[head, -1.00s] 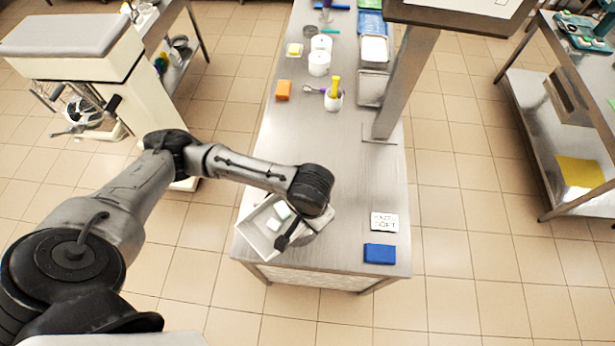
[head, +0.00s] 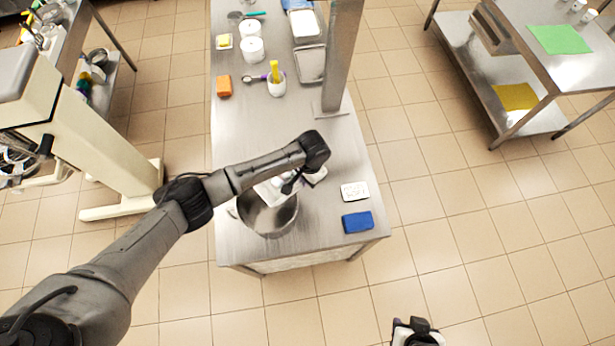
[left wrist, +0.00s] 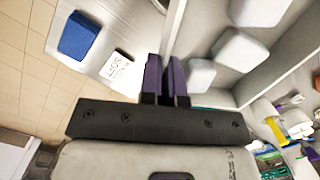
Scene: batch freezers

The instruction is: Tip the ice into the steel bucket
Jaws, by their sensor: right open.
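The steel bucket (head: 268,218) stands open near the front end of the steel table. No ice shows in the visible part of its inside. My left gripper (head: 290,184) is over the bucket's far right side. In the left wrist view its purple fingers (left wrist: 166,78) are closed together on the wall of a pale tray (left wrist: 203,22). Several whitish ice blocks (left wrist: 240,48) lie in that tray. In the head view my arm hides most of the tray (head: 268,190). My right gripper (head: 416,328) is open at the bottom edge, over the floor, away from the table.
A white lettered card (head: 355,190) and a blue block (head: 358,222) lie right of the bucket. A steel post (head: 342,60) rises behind.

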